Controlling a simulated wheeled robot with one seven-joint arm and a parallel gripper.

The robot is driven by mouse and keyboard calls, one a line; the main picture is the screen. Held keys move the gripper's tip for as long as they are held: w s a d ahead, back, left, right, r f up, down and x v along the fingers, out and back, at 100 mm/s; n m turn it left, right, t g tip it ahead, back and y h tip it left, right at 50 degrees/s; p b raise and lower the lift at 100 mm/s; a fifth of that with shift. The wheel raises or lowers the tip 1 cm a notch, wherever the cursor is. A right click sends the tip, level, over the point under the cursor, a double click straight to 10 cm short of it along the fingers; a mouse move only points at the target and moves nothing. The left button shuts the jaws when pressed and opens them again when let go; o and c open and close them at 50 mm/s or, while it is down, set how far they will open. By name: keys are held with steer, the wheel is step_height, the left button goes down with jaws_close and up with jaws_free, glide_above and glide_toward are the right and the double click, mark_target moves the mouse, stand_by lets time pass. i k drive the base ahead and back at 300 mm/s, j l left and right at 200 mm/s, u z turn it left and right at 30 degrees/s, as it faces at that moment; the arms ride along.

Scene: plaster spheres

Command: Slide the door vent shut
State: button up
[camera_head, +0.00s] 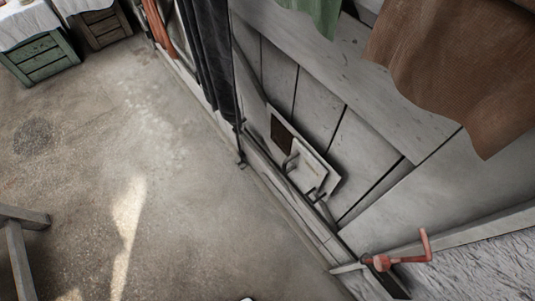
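The door vent (281,132) is a pale plate low on a grey plank door (325,122). Its left part shows a dark opening or grille, uncovered. A pale sliding cover (311,173) sits over the right part, with a small curved handle (290,162) near its left edge. The vent stands partly open. My gripper does not show in this view.
A red crank-like handle (395,260) sticks out at the lower right. Brown cloth (450,65) hangs at the upper right, and dark cloth (208,50) hangs left of the vent. The concrete floor (130,160) is largely clear. A wooden leg piece (18,255) stands lower left.

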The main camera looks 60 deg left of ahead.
mark_target(301, 159)
steer(key=u, duration=1.15)
